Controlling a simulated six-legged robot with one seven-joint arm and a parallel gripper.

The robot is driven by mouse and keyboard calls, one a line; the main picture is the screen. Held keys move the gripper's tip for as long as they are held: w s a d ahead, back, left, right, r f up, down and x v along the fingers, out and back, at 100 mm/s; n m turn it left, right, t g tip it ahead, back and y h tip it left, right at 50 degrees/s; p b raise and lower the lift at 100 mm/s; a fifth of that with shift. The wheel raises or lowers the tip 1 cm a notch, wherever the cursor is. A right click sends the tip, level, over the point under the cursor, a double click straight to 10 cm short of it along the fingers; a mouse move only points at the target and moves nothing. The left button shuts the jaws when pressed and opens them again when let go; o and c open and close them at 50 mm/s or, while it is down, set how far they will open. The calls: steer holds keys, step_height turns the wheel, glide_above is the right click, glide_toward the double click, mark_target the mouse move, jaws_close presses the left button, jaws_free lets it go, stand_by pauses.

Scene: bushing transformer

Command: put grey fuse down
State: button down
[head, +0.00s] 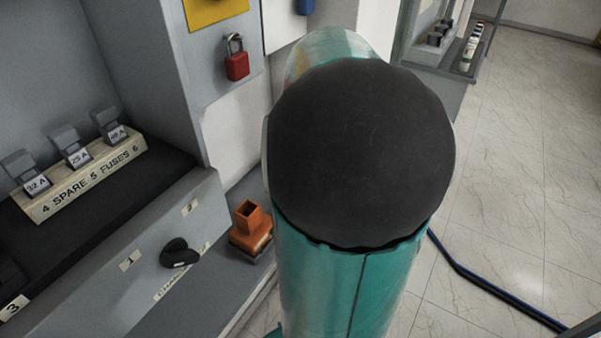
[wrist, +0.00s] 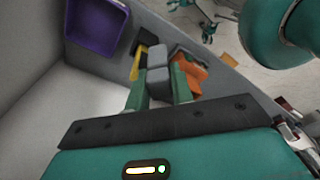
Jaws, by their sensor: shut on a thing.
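In the wrist view, my gripper (wrist: 160,94) is shut on a grey fuse (wrist: 158,60), a blocky piece between the two green fingers. It is above or at a grey ledge (wrist: 217,75); I cannot tell whether the fuse touches it. In the head view, my arm hides the gripper and the held fuse. Other grey fuses stand in the wooden spare-fuse rack (head: 92,178), labelled 32 A (head: 24,172), 25 A (head: 71,147) and 40 A (head: 109,126).
An orange square-socketed piece (head: 251,228) stands on the lower ledge; an orange thing also lies right of the fuse in the wrist view (wrist: 190,72). A purple bin (wrist: 97,25) and a yellow and black object (wrist: 138,62) are left. A red padlock (head: 237,66) hangs on the cabinet.

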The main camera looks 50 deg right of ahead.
steer(key=shift+w+d+f, duration=1.15)
steer(key=shift+d+f, duration=0.7)
steer(key=shift+f, duration=0.25)
steer(key=shift+w+d+f, duration=1.15)
steer(key=shift+d+f, duration=0.75)
steer(key=shift+f, duration=0.25)
steer(key=shift+w+d+f, duration=1.15)
steer(key=shift+d+f, duration=0.7)
steer(key=shift+f, duration=0.25)
steer(key=c, duration=1.6)
jaws_free()
steer(key=shift+f, duration=0.2)
steer(key=shift+c, duration=0.2)
steer(key=o, duration=0.4)
steer(key=shift+o, duration=0.2)
steer(key=shift+r, duration=0.1)
step_height(320, 180, up, 12)
steer(key=d, duration=0.1)
steer(key=shift+s, duration=0.45)
steer(key=shift+r, duration=0.1)
